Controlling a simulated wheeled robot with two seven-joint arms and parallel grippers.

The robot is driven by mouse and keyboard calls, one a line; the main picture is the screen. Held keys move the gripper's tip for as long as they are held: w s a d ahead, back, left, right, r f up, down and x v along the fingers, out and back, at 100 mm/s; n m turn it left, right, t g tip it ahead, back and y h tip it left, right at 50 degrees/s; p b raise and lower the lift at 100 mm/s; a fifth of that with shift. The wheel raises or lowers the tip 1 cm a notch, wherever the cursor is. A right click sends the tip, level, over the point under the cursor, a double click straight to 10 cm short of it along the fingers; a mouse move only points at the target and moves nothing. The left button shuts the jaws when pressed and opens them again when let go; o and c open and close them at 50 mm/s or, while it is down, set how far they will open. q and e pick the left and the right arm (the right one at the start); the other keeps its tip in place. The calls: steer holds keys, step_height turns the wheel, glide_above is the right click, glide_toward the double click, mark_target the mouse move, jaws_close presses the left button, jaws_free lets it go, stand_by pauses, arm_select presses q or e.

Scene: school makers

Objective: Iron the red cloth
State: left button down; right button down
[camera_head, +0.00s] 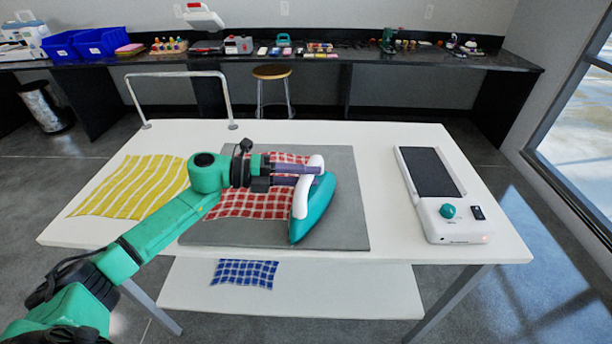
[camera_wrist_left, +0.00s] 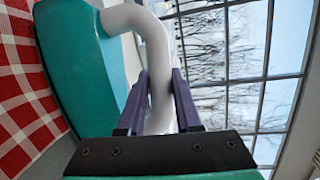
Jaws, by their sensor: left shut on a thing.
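The red checked cloth (camera_head: 248,204) lies on a grey mat (camera_head: 345,228) on the white table. It also shows at the left of the left wrist view (camera_wrist_left: 22,85). A teal iron (camera_head: 314,210) with a white handle is at the cloth's right side; it also shows in the left wrist view (camera_wrist_left: 85,70). I cannot tell whether its sole touches the cloth or mat. My left gripper (camera_head: 312,170) is shut on the iron's white handle, and its fingers sit on both sides of it in the left wrist view (camera_wrist_left: 160,98). My arm hides part of the cloth. My right gripper is not in view.
A yellow striped cloth (camera_head: 128,184) lies at the table's left. A white iron stand (camera_head: 456,220) with a dark plate and teal knob is at the right. A metal rail (camera_head: 178,74) rises from the back edge. A blue checked cloth (camera_head: 244,274) lies on the lower shelf (camera_head: 345,290).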

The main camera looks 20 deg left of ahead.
arm_select(q)
step_height(320, 180, up, 2)
steer(key=shift+r, duration=0.2)
steer(key=shift+s+a+r+p, duration=0.1)
steer(key=shift+a+r+p, duration=0.05)
steer(key=shift+r+p, duration=0.35)
steer(key=shift+a+r+p, duration=0.15)
steer(key=shift+r+p, duration=0.25)
steer(key=shift+r, duration=0.1)
steer(key=shift+d+r+p, duration=0.15)
steer(key=shift+r+p, duration=0.5)
steer(key=shift+r, duration=0.3)
steer(key=shift+r+p, duration=0.55)
steer(key=shift+r, duration=0.45)
